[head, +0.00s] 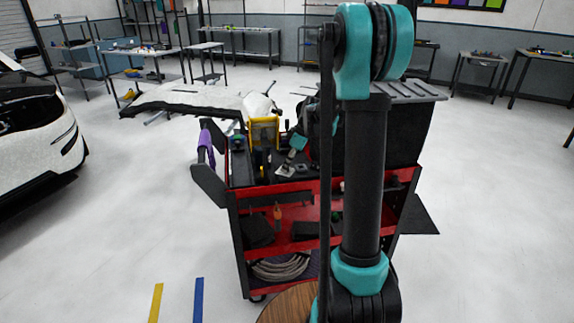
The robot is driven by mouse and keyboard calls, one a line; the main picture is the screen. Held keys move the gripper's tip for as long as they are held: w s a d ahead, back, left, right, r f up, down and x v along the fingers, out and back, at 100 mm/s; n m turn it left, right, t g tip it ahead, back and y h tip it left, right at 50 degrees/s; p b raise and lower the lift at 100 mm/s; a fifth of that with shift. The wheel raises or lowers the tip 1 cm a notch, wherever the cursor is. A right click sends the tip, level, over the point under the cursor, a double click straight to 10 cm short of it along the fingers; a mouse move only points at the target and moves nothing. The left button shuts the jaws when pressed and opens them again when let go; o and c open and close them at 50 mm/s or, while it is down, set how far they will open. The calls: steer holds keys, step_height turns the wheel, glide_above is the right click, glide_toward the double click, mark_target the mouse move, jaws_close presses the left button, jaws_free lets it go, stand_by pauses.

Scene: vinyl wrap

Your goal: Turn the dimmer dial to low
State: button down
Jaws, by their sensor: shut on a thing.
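My arm rises in the foreground and hides the right middle of the cart. Beyond it, a teal wrist part shows low over the cart's top. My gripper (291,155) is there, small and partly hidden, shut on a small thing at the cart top. I cannot make out its fingertips clearly. The dimmer dial cannot be told apart among the small grey and white pieces on the cart top near the gripper.
The red and black cart (275,193) has a yellow holder (263,133) and a purple-wrapped handle (206,144) at left. A coiled hose (280,267) lies on its bottom shelf. A white car (35,125) stands left. A white panel (190,97) lies behind.

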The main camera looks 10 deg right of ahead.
steer(key=shift+n, duration=0.6)
steer(key=c, duration=1.3)
jaws_free()
step_height(320, 180, up, 10)
